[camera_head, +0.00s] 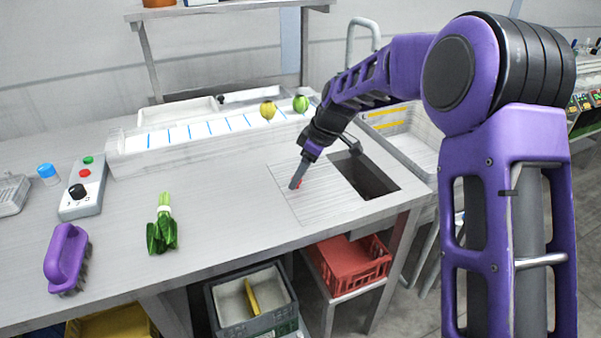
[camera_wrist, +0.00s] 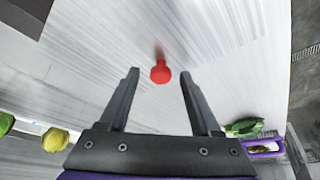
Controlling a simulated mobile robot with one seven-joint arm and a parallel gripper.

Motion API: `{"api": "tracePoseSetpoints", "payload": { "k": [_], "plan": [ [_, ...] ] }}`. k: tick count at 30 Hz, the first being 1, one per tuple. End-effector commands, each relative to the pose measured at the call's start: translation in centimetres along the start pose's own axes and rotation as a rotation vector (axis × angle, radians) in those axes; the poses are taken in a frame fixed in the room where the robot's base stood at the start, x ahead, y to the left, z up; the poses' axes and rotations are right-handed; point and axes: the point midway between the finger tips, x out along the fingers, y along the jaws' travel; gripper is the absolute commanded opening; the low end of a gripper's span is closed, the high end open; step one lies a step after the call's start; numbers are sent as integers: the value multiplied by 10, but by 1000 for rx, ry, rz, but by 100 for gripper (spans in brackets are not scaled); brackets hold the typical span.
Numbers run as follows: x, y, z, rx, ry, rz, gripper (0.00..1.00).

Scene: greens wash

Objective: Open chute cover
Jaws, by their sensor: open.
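The chute cover (camera_head: 310,207) is a flat, ribbed metal panel lying on the worktop near its front right. The dark, rectangular chute opening (camera_head: 364,178) shows uncovered just right of the panel; a corner of it also shows at the top left of the wrist view (camera_wrist: 22,18). A small red knob (camera_wrist: 160,72) stands on the cover. My gripper (camera_head: 296,182) is low over the cover, with its fingers apart on either side of the knob. In the wrist view a gap shows on both sides of the knob. In the head view the fingers mostly hide it.
Green leaves (camera_head: 162,232), a purple brush (camera_head: 67,258) and a button box (camera_head: 83,190) lie to the left. A yellow and a green round item (camera_head: 301,104) sit at the back by a white trough (camera_head: 150,140). Crates stand below.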

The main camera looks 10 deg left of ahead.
Motion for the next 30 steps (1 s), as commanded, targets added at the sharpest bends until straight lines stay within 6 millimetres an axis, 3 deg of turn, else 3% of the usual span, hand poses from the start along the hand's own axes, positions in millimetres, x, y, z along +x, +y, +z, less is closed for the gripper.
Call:
{"api": "tracePoseSetpoints", "payload": {
  "k": [4,8,21,30],
  "plan": [
    [-11,1,0,0,1,3,65],
    [-34,1,-1,1,2,5,65],
    [-139,1,-1,0,1,4,65],
    [-172,0,0,0,1,1,65]
  ]
}}
